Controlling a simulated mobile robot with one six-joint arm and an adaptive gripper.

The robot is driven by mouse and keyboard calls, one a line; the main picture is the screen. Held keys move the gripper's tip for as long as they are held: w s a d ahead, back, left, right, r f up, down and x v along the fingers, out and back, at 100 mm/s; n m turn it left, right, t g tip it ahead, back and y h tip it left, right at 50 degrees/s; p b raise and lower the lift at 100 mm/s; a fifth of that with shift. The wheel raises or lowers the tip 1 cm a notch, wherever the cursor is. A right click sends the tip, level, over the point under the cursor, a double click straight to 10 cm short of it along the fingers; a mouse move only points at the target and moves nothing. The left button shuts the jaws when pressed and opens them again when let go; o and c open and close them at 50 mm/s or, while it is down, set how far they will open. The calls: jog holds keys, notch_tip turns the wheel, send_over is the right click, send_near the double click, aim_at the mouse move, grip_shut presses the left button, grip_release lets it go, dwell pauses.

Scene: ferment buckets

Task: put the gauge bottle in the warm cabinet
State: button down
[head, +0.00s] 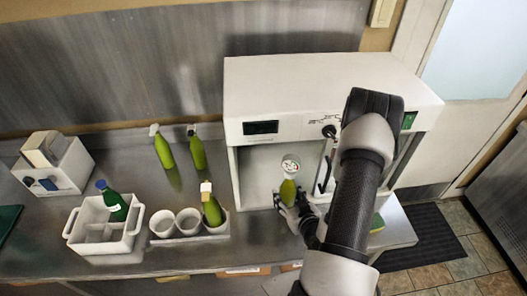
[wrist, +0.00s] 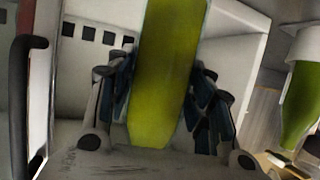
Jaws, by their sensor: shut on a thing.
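The gauge bottle (head: 288,191) is green with a round white dial on top. It stands roughly upright at the open front of the white warm cabinet (head: 232,103) in the head view. My gripper (head: 300,214) is shut around its lower part. In the wrist view the green bottle (wrist: 165,75) is between both fingers of my gripper (wrist: 163,100), with the pale cabinet wall (wrist: 98,65) and its dark slots behind. I cannot tell whether the bottle's base touches the cabinet floor. My arm hides the cabinet's right side.
A black handle (wrist: 28,90) is close on the left in the wrist view. Left of the cabinet are green bottles (head: 164,151), white cups (head: 188,221), a white carrier (head: 101,228) with a dark green bottle (head: 116,205), and a white box (head: 68,172). Another green bottle (wrist: 301,105) shows at right.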

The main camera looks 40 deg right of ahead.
jog(key=shift+w+d+b, duration=0.2)
jog(key=shift+d+b, duration=0.25)
jog(key=shift+b, duration=0.05)
jog(key=w+b, duration=0.1)
jog(key=w+d+b, duration=0.1)
jog(key=w+b, duration=0.3)
jog(key=shift+d+f, duration=0.1)
jog(key=shift+d, duration=0.3)
jog(key=b, duration=0.1)
jog(key=w+b, duration=0.1)
jog(key=b, duration=0.1)
jog(key=shift+d+f, duration=0.1)
jog(key=shift+d, duration=0.15)
jog(key=b, duration=0.2)
jog(key=w+b, duration=0.1)
jog(key=b, duration=0.2)
jog(key=shift+w+d, duration=0.2)
jog(key=shift+w, duration=0.05)
jog(key=shift+w+b, duration=0.25)
jog(key=shift+b, duration=0.25)
jog(key=w+d, duration=0.1)
jog(key=w, duration=0.1)
jog(key=w+d, duration=0.1)
jog(key=w, duration=0.2)
jog(key=w+d, duration=0.1)
jog(key=w, duration=0.2)
jog(key=shift+w+b, duration=0.1)
jog(key=shift+b, duration=0.25)
jog(key=shift+f, duration=0.4)
